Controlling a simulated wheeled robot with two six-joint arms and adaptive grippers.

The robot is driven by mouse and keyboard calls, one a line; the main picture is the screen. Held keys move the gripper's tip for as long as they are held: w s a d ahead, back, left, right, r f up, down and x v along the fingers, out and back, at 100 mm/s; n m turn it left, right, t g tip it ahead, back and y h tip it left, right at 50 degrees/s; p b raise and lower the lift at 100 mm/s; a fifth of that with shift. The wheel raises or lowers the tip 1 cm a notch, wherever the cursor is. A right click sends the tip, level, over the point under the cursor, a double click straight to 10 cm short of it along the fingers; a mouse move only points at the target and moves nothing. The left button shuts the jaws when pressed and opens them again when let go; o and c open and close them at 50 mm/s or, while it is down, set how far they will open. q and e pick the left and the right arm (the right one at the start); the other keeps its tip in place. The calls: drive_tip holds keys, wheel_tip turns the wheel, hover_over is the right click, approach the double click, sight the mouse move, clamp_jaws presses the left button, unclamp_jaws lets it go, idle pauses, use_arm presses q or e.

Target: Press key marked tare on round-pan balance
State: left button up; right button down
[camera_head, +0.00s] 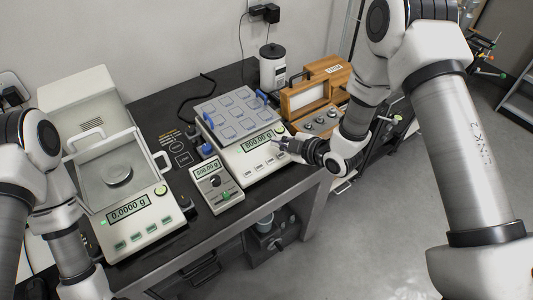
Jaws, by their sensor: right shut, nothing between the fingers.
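The balance with a round pan (118,181) stands at the left behind glass walls, and its display (128,207) reads 0.0000 g. My right gripper (279,144) is shut and empty. It is at the right end of the middle balance (255,166), near that display, well away from the round-pan balance. I cannot tell whether it touches the middle balance. My left arm passes in front of the left edge; its gripper is out of view.
The middle balance carries a grey compartment tray (238,112) with blue handles and reads 800.0 g. A small unit (216,184) reading 500.0 g stands between the balances. A wooden box (316,92) and white jar (272,68) stand behind. The black table's (190,232) front strip is clear.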

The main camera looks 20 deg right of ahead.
sight(270, 161)
drive_tip(key=shift+s+d, duration=0.1)
drive_tip(key=shift+d, duration=0.05)
drive_tip(key=f+b, duration=0.2)
drive_tip(key=f, duration=0.1)
drive_tip(key=w+f+b, duration=0.1)
drive_tip(key=f+b, duration=0.1)
drive_tip(key=w+a+f+b, duration=0.1)
drive_tip(key=f+b, duration=0.1)
drive_tip(key=f, duration=0.1)
drive_tip(key=shift+w+f, duration=0.25)
drive_tip(key=shift+f, duration=0.05)
drive_tip(key=shift+b, duration=0.3)
idle(0.9)
drive_tip(key=shift+w+f+b, duration=0.15)
drive_tip(key=shift+f+b, duration=0.15)
drive_tip(key=shift+f, duration=0.1)
drive_tip(key=shift+a+f+b, duration=0.1)
drive_tip(key=shift+f+b, duration=0.25)
idle(0.4)
drive_tip(key=shift+r, duration=0.1)
drive_tip(key=shift+s+r+p, duration=0.2)
drive_tip(key=shift+r+p, duration=0.35)
drive_tip(key=shift+r, duration=0.15)
